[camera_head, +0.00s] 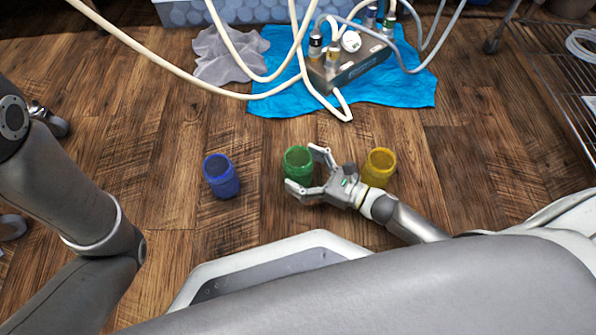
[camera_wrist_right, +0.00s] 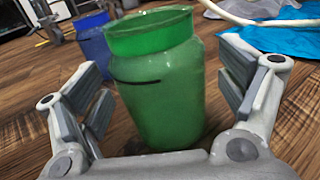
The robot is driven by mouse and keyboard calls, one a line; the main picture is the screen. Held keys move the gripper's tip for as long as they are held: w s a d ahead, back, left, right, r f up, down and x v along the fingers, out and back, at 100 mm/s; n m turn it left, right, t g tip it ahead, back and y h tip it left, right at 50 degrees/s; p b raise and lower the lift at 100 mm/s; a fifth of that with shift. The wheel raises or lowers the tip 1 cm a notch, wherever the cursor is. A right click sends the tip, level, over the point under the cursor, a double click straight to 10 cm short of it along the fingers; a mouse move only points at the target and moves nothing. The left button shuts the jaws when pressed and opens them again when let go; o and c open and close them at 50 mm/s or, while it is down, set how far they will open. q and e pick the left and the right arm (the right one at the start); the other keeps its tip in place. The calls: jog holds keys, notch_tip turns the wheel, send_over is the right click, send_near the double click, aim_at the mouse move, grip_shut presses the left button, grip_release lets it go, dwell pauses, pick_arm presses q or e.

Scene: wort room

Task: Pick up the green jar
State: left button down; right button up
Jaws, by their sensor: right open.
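The green jar (camera_head: 298,164) stands upright on the wooden floor in the head view, between a blue jar (camera_head: 221,176) and a yellow jar (camera_head: 379,166). My right gripper (camera_head: 306,170) is open, with its fingers spread around the near right side of the green jar. In the right wrist view, the green jar (camera_wrist_right: 160,80) fills the middle between the two open fingers, with a gap visible on each side. A dark line marks its side. My left arm shows at the left of the head view, but its gripper is outside the picture.
A blue cloth (camera_head: 405,88) with a metal device (camera_head: 348,68) lies behind the jars, with pale hoses running across it. A grey cloth (camera_head: 225,55) lies beside it. A wire rack (camera_head: 560,75) stands at the right. The floor around the jars is clear.

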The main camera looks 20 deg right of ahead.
jog(key=c, duration=1.2)
jog(key=shift+r, duration=0.1)
jog(key=shift+c, duration=0.2)
jog(key=shift+r, duration=0.1)
